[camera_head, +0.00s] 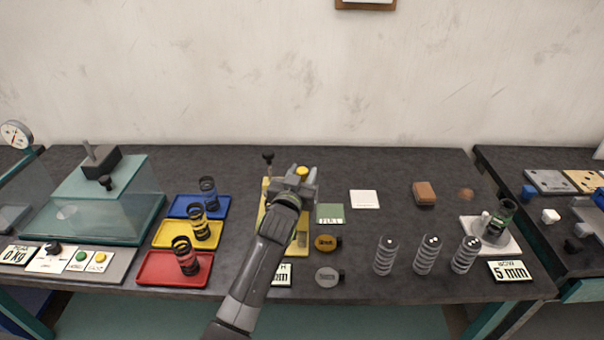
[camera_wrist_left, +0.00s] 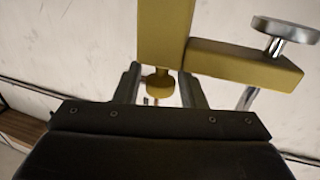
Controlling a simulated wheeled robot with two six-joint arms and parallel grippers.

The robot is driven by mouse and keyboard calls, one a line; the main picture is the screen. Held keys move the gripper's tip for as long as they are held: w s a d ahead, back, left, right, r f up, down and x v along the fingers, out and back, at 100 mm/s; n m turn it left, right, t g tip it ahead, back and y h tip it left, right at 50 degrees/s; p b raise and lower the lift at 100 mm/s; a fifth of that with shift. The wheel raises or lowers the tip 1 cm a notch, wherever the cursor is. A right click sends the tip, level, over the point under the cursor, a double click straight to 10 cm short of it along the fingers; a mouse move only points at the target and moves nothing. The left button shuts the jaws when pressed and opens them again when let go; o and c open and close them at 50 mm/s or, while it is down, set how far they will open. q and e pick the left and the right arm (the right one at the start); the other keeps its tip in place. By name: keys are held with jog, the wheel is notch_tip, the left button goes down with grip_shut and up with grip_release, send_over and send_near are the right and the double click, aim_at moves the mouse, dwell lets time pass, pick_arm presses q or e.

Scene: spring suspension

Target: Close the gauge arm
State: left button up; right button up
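The yellow gauge stands at the middle of the bench, its base plate (camera_head: 302,240) largely hidden by my left arm. In the left wrist view its yellow upright (camera_wrist_left: 165,35) and a yellow side arm (camera_wrist_left: 245,65) show close up. A round yellow knob (camera_wrist_left: 158,84) sits below the upright. It seems to be the yellow top seen in the head view (camera_head: 302,171). My left gripper (camera_head: 303,176) is at the gauge. In the wrist view its fingers (camera_wrist_left: 160,90) stand either side of the knob, with narrow gaps. My right gripper is not in view.
Blue, yellow and red trays (camera_head: 160,268) with dark springs stand left of the gauge. A glass-walled press (camera_head: 100,205) is farther left. Pale springs (camera_head: 425,256) and a white stand (camera_head: 492,240) are to the right. A green pad (camera_head: 330,213) and two round weights (camera_head: 326,243) lie close beside the gauge.

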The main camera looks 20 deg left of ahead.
pick_arm(q)
jog(key=shift+o, duration=0.8)
jog(key=shift+r, duration=0.1)
jog(key=shift+s, duration=0.15)
pick_arm(e)
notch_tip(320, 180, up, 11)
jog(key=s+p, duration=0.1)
jog(key=p, duration=1)
pick_arm(q)
jog(key=s+b, duration=0.4)
jog(key=s, duration=1.3)
jog(key=shift+d+b, duration=0.2)
jog(key=shift+b, duration=0.1)
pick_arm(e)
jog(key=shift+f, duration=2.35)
pick_arm(q)
jog(key=shift+s, duration=0.1)
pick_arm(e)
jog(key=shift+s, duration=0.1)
